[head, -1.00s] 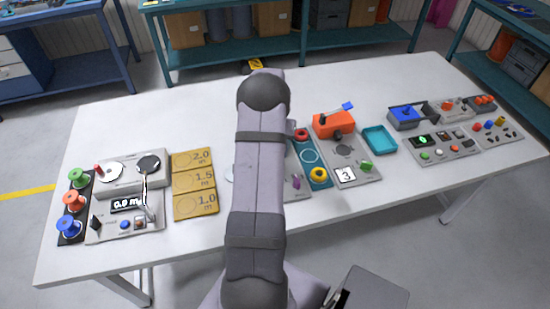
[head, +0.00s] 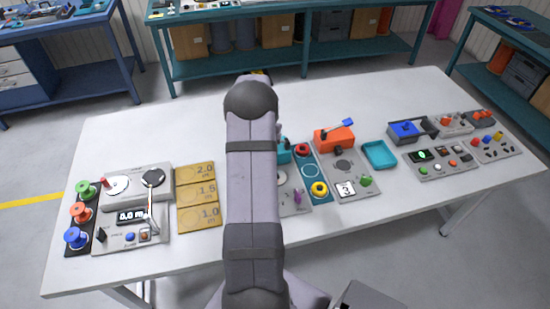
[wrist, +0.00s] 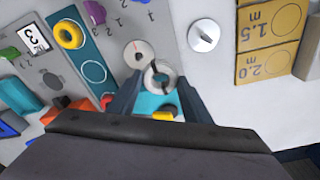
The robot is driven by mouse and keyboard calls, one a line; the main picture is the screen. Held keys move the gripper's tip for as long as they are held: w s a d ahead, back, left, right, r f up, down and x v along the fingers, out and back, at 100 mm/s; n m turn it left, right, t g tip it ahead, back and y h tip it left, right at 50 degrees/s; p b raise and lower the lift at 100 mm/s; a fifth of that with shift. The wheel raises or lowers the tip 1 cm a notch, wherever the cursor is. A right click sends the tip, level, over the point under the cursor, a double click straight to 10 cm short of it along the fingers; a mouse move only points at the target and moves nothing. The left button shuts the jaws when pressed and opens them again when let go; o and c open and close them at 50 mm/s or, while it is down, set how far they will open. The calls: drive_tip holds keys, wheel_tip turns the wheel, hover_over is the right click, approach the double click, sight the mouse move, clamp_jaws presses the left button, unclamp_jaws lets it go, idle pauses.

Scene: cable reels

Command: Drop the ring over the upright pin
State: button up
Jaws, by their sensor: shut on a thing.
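My gripper (wrist: 160,88) is shut on a pale grey ring (wrist: 151,72), held between its fingertips in the wrist view. A grey panel and a teal part lie behind the ring; its height above them is hard to judge. A round white base (wrist: 204,36) with a small bright centre, seen from above, stands to the upper right of the ring. It looks like the upright pin's base, but the pin's height cannot be told. The ring is apart from it. In the head view my arm hides the gripper, the ring and this base.
A teal panel (head: 324,197) holds a yellow ring (head: 319,189) and a red ring (head: 302,149), with an empty circle between them. A dial (wrist: 138,54) lies beside the held ring. Yellow length plates (head: 198,193) lie left of my arm. The table's back is clear.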

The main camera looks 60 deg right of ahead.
drive_tip(key=shift+n, duration=0.7)
drive_tip(key=w+a, duration=0.2)
drive_tip(key=a, duration=0.1)
drive_tip(key=w+a+p, duration=0.1)
drive_tip(key=w+a, duration=0.1)
drive_tip(key=w+a+r+p, duration=0.1)
drive_tip(key=w+a, duration=0.1)
drive_tip(key=a, duration=0.1)
drive_tip(key=shift+w+a, duration=0.15)
drive_tip(key=shift+a, duration=0.15)
drive_tip(key=shift+s+f+m, duration=0.2)
drive_tip(key=shift+m, duration=0.3)
drive_tip(key=shift+w+d+m, duration=0.15)
drive_tip(key=shift+d+m, duration=0.05)
drive_tip(key=shift+m, duration=0.5)
drive_tip(key=shift+f+b, duration=1.5)
drive_tip(key=shift+f, duration=0.8)
drive_tip(key=shift+f, duration=0.1)
